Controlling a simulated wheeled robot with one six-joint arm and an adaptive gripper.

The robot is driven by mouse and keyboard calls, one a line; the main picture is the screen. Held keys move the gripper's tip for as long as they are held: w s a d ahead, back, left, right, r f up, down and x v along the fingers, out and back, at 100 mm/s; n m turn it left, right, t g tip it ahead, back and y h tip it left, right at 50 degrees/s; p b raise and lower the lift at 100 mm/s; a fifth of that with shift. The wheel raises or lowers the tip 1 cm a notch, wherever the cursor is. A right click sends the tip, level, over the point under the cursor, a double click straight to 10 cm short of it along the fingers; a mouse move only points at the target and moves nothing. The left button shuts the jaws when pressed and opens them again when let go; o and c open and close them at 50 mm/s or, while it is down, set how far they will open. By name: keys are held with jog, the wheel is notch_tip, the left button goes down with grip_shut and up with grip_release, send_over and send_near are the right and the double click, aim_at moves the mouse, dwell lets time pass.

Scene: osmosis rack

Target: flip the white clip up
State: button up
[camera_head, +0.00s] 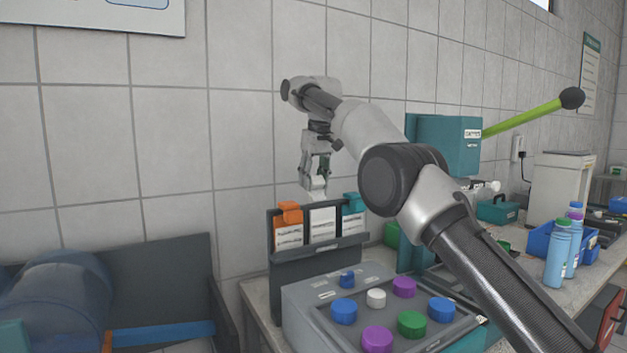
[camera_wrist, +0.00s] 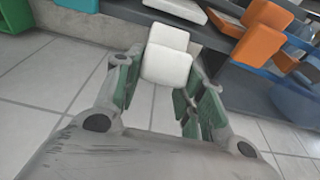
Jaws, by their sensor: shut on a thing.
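The white clip (camera_wrist: 167,62) sits between the two fingers of my gripper (camera_wrist: 165,85) in the wrist view, and the gripper is shut on it. In the head view, my gripper (camera_head: 316,188) points down at the top of the dark rack (camera_head: 285,270), over the middle white card (camera_head: 322,224). The white clip (camera_head: 316,194) shows only as a small pale patch at the fingertips there. An orange clip (camera_head: 289,211) is to its left and a teal clip (camera_head: 353,202) to its right, each over its own card. The white clip's exact angle cannot be told.
A grey box with several coloured caps (camera_head: 411,323) stands in front of the rack. A teal box (camera_head: 449,143) with a green lever is to the right. A large blue bottle (camera_head: 55,300) lies at the left. Blue bottles (camera_head: 558,255) stand at the right.

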jog(key=shift+s+f, duration=0.1)
jog(key=shift+f, duration=0.05)
jog(key=o, duration=1)
jog(key=shift+r, duration=0.2)
